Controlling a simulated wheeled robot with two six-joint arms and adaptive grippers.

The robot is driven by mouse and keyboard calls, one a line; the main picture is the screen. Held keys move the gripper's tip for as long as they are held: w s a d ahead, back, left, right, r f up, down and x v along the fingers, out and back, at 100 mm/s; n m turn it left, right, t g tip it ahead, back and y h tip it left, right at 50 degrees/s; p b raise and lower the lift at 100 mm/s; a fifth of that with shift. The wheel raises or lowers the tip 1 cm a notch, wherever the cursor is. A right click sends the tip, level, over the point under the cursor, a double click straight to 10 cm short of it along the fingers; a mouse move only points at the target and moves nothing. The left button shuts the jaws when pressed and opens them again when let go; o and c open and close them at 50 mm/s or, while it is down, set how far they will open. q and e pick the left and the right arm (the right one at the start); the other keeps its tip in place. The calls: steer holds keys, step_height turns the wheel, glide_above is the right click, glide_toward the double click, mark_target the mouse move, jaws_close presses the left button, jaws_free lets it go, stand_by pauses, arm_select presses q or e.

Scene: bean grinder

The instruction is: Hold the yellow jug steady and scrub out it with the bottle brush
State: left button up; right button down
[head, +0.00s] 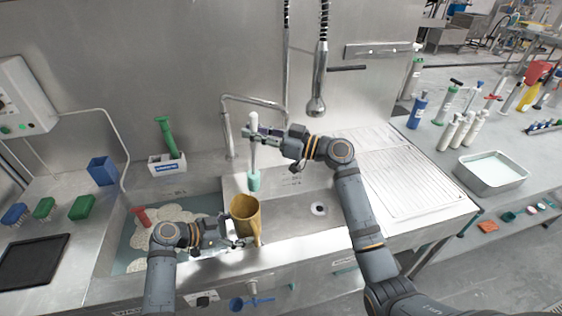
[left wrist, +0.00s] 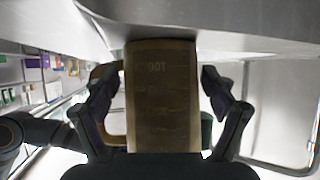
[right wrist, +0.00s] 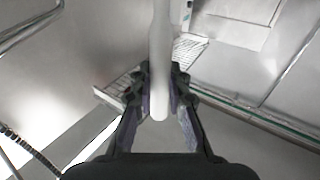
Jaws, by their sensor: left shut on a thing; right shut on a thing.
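The yellow jug (head: 245,213) stands upright at the divider between the two sink basins, its open mouth facing up. My left gripper (head: 236,241) is shut on it low on its body; in the left wrist view the jug (left wrist: 162,95) fills the space between the fingers (left wrist: 162,110). The bottle brush (head: 254,155) has a white handle and a teal head (head: 254,181). My right gripper (head: 250,133) is shut on the handle, which also shows in the right wrist view (right wrist: 160,60). The brush hangs upright, its head above the jug's mouth in the head view and apart from it.
The left basin holds foamy water (head: 175,215) and a red-handled brush (head: 141,215). The right basin (head: 290,210) is empty. A faucet (head: 228,125) and a hanging sprayer (head: 316,100) are near the right arm. A drainboard (head: 400,180) lies at right.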

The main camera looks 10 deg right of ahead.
steer(key=s+a+r+n+g+y, duration=0.3)
steer(key=s+r+n+g, duration=0.45)
steer(key=g, duration=0.25)
step_height(320, 180, down, 16)
steer(key=shift+f+m, duration=0.15)
steer(key=shift+m, duration=0.3)
stand_by(0.5)
steer(key=shift+a+f, duration=0.1)
steer(key=shift+f, duration=0.5)
stand_by(0.8)
